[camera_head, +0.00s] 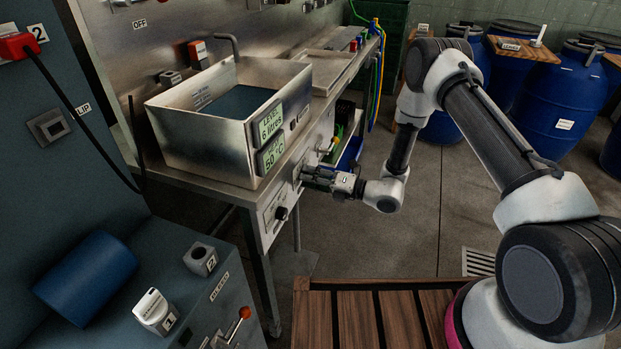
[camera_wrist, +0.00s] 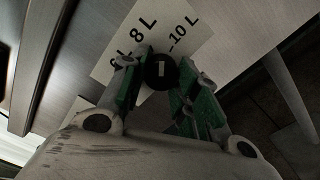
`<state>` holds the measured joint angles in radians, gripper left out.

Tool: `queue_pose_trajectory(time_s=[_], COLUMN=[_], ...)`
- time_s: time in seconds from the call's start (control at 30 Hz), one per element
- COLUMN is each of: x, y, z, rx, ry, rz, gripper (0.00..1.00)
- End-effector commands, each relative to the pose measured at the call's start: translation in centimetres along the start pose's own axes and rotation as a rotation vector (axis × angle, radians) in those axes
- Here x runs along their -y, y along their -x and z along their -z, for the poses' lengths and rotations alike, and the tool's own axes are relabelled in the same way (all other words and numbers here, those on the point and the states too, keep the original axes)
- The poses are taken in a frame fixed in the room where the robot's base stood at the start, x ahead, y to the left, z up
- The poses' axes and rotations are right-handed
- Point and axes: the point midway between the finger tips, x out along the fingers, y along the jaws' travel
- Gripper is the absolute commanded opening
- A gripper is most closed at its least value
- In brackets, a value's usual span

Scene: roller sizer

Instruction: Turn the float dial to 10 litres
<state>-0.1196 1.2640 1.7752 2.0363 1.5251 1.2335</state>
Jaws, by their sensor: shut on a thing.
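The float dial (camera_wrist: 161,72) is a small black knob with a white mark, in front of a white scale plate (camera_wrist: 128,50) printed with 6 L, 8 L and 10 L. In the wrist view its white mark points up, roughly between 8 L and 10 L. My gripper (camera_wrist: 160,82) has its green-padded fingers on either side of the knob and is shut on it. In the head view my gripper (camera_head: 312,176) is at the bench's front panel, and hides the dial. The display (camera_head: 270,122) on the steel tank (camera_head: 205,138) reads level 6 litres.
A second display (camera_head: 271,153) reads 50 °C. Another black knob (camera_head: 282,213) sits lower left on the front panel. A wooden slatted top (camera_head: 350,315) lies in front. Blue barrels (camera_head: 560,95) stand at the back right. Open floor lies right of the bench.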

Motion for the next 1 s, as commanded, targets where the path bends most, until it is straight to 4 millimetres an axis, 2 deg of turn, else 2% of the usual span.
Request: queue_pose_trajectory(time_s=[0.2,0.5,1.0], x=[0.02,-0.02,-0.02], y=[0.08,0.09,0.1], z=[0.03,0.02,0.01], rx=[0.0,0.001,0.001], ry=[-0.185,-0.364,-0.447], rz=[0.003,0.003,0.004], gripper=[0.07,0.07,0.07])
